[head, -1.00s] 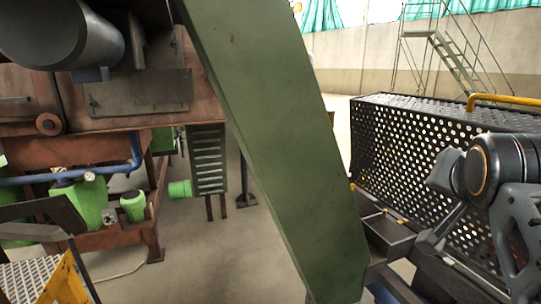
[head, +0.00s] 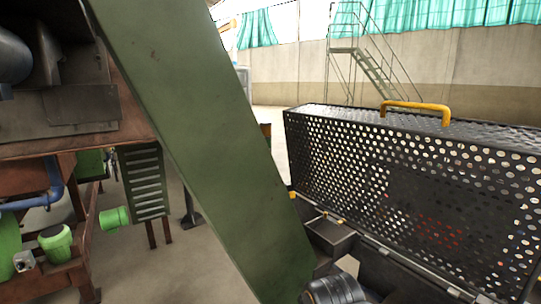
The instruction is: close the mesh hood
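The mesh hood (head: 345,160) is a black perforated box-like cover at the right of the head view. Its large holed face stands upright, with a narrower holed face on top. A yellow handle (head: 415,108) sits on the top side. The lower edge of the hood runs along a dark metal frame (head: 385,258) with small yellow fittings. Part of my arm shows at the bottom edge, below the hood and apart from the handle. My gripper is not visible.
A broad green slanted beam (head: 205,140) crosses the view left of the hood. Rusty machinery with a louvred green box (head: 147,182) and a green motor (head: 60,243) stands at left. Metal stairs (head: 370,50) rise at the back. Open floor (head: 272,122) lies between beam and hood.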

